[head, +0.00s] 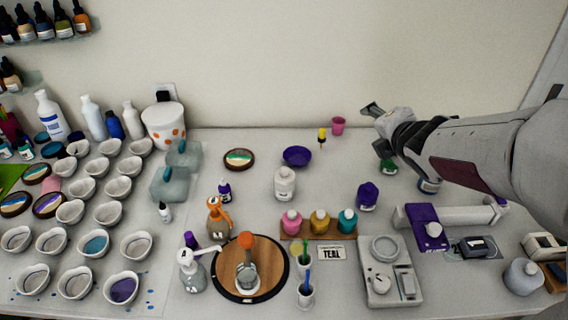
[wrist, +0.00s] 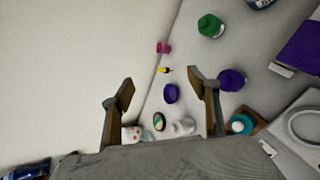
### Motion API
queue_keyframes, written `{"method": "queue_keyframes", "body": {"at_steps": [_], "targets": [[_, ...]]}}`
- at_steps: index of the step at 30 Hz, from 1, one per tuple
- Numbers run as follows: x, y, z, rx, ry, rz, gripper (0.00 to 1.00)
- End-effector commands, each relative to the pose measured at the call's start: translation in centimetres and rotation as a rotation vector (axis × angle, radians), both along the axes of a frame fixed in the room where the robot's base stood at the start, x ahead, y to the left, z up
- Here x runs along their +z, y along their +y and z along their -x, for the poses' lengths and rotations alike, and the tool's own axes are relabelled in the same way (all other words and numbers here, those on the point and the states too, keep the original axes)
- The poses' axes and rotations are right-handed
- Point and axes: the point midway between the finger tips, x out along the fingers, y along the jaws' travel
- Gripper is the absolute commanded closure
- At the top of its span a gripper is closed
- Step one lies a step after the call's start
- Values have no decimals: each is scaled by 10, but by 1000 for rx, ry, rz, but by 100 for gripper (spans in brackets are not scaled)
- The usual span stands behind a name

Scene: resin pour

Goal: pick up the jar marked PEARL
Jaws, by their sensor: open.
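No label reading PEARL can be made out in either view. A white jar (head: 285,184) with a white lid and a small unreadable label stands upright near the middle of the table. It also shows in the wrist view (wrist: 183,126), low between my fingers. My gripper (head: 373,111) is open and empty, up at the right near the wall, well apart from the white jar. In the wrist view my two fingers (wrist: 160,84) are spread with nothing between them but the distant table.
A purple bowl (head: 297,156) is just behind the white jar. A wooden rack (head: 318,236) with pink, gold and teal jars stands in front of it. A purple jar (head: 368,197) and green jar (head: 388,166) stand to the right. Several cups (head: 83,189) crowd the left.

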Motion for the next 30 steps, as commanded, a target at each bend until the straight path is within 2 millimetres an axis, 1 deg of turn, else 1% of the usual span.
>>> {"method": "queue_keyframes", "body": {"at_steps": [1, 3, 6, 12, 15, 22, 26, 30], "targets": [[-7, 4, -9, 56, -4, 45, 40], [-14, 11, -19, 144, -17, 113, 40], [-25, 23, -33, 270, -40, 206, 40], [-52, 47, -52, 524, -98, 378, 40], [-68, 61, -57, 652, -136, 455, 40], [-105, 91, -58, 937, -251, 601, 40], [-128, 107, -52, 1092, -334, 668, 40], [-150, 123, -41, 1246, -440, 723, 40]]}}
